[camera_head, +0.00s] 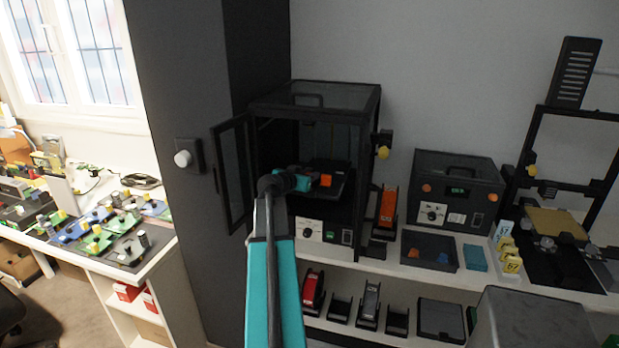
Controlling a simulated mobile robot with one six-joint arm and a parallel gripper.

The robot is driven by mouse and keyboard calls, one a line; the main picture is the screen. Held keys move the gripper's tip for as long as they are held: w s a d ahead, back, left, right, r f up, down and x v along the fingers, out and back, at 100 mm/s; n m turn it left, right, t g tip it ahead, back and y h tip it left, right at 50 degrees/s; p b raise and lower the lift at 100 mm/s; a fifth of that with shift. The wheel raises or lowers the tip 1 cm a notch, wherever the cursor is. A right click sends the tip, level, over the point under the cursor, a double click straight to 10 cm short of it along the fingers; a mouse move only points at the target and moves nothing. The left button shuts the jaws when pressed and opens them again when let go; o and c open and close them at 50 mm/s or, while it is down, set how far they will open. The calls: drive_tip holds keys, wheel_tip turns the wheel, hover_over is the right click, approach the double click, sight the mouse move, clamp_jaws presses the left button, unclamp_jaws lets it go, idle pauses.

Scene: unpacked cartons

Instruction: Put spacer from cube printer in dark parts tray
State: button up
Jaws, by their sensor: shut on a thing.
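The cube printer (366,100) is a black box with a clear lid, and its door (232,170) stands open to the left. My arm reaches in through the open front. My gripper (318,181) is small and partly hidden by my own wrist, over the print bed (338,194). It is shut on the orange spacer (326,180), which shows at its tip. I cannot tell whether the spacer touches the bed. The dark parts tray (455,268) is on the shelf right of the printer, with orange and blue pieces inside.
A second, lower black machine (458,165) stands behind the tray. An orange holder (387,207) is between printer and tray. A teal block (475,257) and yellow numbered markers (509,255) are to the tray's right. An open-frame printer (555,222) is at far right.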

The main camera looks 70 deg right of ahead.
drive_tip(key=shift+f+b, duration=0.3)
drive_tip(key=shift+b, duration=0.05)
idle(0.3)
drive_tip(key=o, duration=1)
drive_tip(key=shift+r+p, duration=0.2)
drive_tip(key=shift+p, duration=0.7)
drive_tip(key=shift+a+f, duration=0.1)
drive_tip(key=b+v, duration=0.4)
drive_tip(key=v, duration=0.9)
drive_tip(key=shift+a+f+b, duration=0.2)
drive_tip(key=shift+a+b, duration=0.15)
drive_tip(key=shift+b, duration=0.05)
drive_tip(key=shift+w, duration=0.15)
